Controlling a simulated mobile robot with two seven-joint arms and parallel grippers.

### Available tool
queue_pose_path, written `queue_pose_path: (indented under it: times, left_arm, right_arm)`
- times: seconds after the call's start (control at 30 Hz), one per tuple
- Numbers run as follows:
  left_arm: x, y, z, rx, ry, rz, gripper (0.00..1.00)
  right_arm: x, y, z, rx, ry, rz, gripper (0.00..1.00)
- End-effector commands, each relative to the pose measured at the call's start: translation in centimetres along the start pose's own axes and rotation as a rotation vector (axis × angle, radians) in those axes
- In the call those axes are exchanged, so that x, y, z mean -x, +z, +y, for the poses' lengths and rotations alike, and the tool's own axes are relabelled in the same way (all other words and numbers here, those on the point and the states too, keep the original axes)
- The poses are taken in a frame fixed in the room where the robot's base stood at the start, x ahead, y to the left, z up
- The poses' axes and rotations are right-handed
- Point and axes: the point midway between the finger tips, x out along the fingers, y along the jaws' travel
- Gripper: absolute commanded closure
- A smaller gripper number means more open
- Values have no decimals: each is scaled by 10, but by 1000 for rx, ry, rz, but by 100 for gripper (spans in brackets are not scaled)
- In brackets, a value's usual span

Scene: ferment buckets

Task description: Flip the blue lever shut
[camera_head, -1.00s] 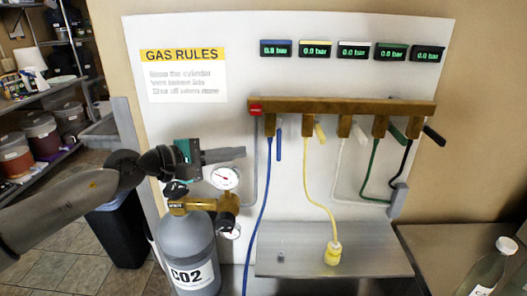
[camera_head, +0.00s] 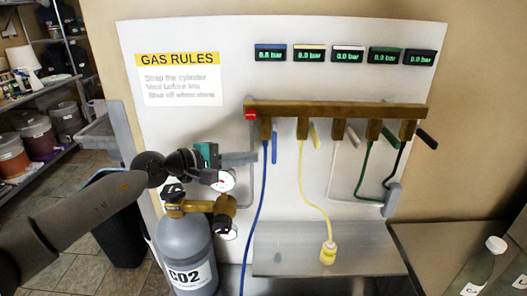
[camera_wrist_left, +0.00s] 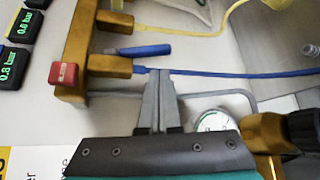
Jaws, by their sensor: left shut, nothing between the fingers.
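The blue lever (camera_head: 274,148) hangs straight down beside the leftmost brass valve (camera_head: 265,128) on the manifold. It also shows in the left wrist view (camera_wrist_left: 140,50), lying just beyond my fingertips. My left gripper (camera_head: 256,157) is shut and empty, at the lever's left near the blue hose (camera_head: 262,190). In the left wrist view the shut fingers (camera_wrist_left: 158,73) reach the blue hose close to its valve end. A small gap shows between fingers and lever; I cannot tell whether the fingers touch the hose. My right gripper is not in view.
The brass manifold (camera_head: 340,108) also carries yellow, white, green and black levers, angled outward. A CO2 cylinder (camera_head: 185,250) with gauges stands below my left arm. A metal shelf (camera_head: 330,250) lies below the hoses. A bottle (camera_head: 480,268) stands at lower right.

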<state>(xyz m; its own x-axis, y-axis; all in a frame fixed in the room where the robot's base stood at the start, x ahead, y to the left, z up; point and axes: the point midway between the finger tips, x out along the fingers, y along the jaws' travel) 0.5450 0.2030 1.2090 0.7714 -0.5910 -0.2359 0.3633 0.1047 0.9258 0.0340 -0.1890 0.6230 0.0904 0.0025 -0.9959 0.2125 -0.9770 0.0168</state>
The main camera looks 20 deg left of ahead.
Motion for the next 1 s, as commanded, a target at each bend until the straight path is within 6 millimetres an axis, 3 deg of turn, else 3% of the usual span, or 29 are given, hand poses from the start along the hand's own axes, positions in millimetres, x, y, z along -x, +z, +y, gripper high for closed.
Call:
queue_pose_path:
  times: [0.2,0.4,1.0]
  left_arm:
    - [-30,0,1,2,1,-1,100]
    - [-45,0,0,1,0,0,100]
    - [-48,0,1,12,-9,1,100]
  right_arm:
    - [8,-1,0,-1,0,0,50]
    - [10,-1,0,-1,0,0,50]
    - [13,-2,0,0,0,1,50]
